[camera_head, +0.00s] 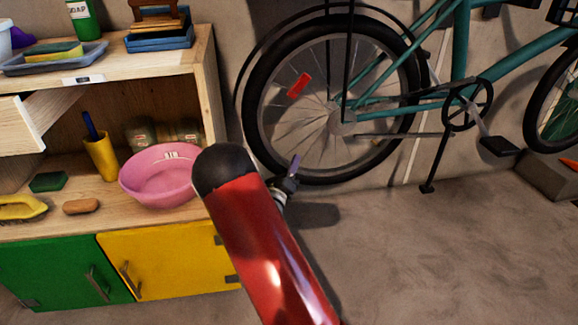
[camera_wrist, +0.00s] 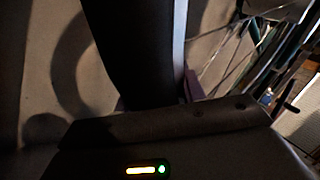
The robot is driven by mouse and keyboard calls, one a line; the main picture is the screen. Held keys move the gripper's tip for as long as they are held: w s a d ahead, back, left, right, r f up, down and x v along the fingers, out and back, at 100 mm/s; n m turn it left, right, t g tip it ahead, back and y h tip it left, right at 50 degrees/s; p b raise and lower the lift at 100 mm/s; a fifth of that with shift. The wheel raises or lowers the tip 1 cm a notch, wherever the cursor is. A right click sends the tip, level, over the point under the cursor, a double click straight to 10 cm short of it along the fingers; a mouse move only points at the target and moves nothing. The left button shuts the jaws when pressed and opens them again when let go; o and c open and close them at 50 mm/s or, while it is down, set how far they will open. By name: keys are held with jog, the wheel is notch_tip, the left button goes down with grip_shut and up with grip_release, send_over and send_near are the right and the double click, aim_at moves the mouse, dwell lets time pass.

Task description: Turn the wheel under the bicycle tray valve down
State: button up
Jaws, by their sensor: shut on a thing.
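The teal bicycle's rear wheel, with its black tyre (camera_head: 254,112), stands upright against the wall in the head view. My gripper (camera_head: 292,176) is at the lower left of this wheel, partly hidden behind my red arm. In the wrist view, the black tyre (camera_wrist: 125,50) and a pale rim strip (camera_wrist: 180,45) run between the purple fingers of my gripper (camera_wrist: 157,98). The fingers are shut on the wheel, around its tyre and rim. I see no valve or tray that I can make out near the wheel.
A wooden shelf unit (camera_head: 213,85) stands close on the left, with a pink basin (camera_head: 160,178) near my arm. The bicycle's kickstand (camera_head: 435,160) and pedal (camera_head: 498,146) are to the right. The concrete floor (camera_head: 440,260) at lower right is clear.

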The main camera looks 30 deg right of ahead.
aim_at(276, 157)
jog(key=a+r+m+p, duration=0.1)
jog(key=p, duration=0.1)
jog(key=w+a+r+m+g+p, duration=0.1)
jog(key=a+r+p, duration=0.1)
jog(key=shift+r+y, duration=0.15)
jog(key=shift+y, duration=0.15)
grip_shut()
jog(key=shift+a+r+m+g+p, duration=0.2)
jog(key=shift+a+m+g+p, duration=0.15)
jog(key=shift+m, duration=0.15)
jog(key=o, duration=1.3)
grip_release()
